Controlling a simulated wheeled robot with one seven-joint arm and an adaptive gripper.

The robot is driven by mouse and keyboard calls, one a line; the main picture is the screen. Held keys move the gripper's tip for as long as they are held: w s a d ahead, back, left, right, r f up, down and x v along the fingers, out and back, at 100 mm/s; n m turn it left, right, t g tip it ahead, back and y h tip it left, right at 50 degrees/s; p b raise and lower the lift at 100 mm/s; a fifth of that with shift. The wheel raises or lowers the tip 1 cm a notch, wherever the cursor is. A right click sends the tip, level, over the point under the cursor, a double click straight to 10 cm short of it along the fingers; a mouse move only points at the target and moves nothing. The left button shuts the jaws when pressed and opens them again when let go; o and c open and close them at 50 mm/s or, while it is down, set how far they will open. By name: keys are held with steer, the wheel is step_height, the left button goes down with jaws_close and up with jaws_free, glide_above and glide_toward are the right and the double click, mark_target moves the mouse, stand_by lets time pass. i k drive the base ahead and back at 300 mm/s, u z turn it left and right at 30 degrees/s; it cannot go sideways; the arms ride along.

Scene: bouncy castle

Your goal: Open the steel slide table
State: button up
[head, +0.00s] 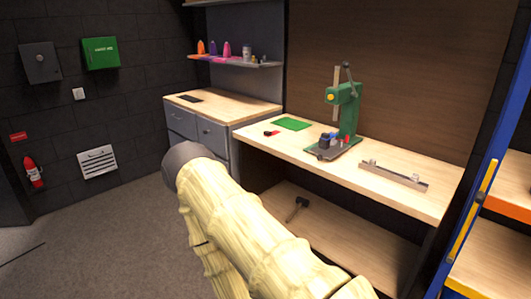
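A long, low steel piece (394,177) with small raised parts on top lies on the right half of the wooden workbench. It looks like the steel slide table, but it is too small to tell whether it is open or shut. My pale, ribbed arm crosses the lower middle of the head view, in front of the bench, with a dark grey rounded part at its upper left. No gripper fingers show. The arm appears well apart from the steel piece.
The workbench (431,199) also holds a green press (347,112) and a green mat (292,124). A hammer (297,208) lies on the shelf below. A grey drawer cabinet (212,134) stands left. A blue-framed rack (493,150) borders the right. Floor is clear at left.

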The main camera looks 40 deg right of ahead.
mark_target(330, 149)
steer(key=u, duration=0.05)
steer(key=i, duration=0.85)
steer(key=z, duration=1)
steer(key=i, duration=0.7)
steer(key=z, duration=0.75)
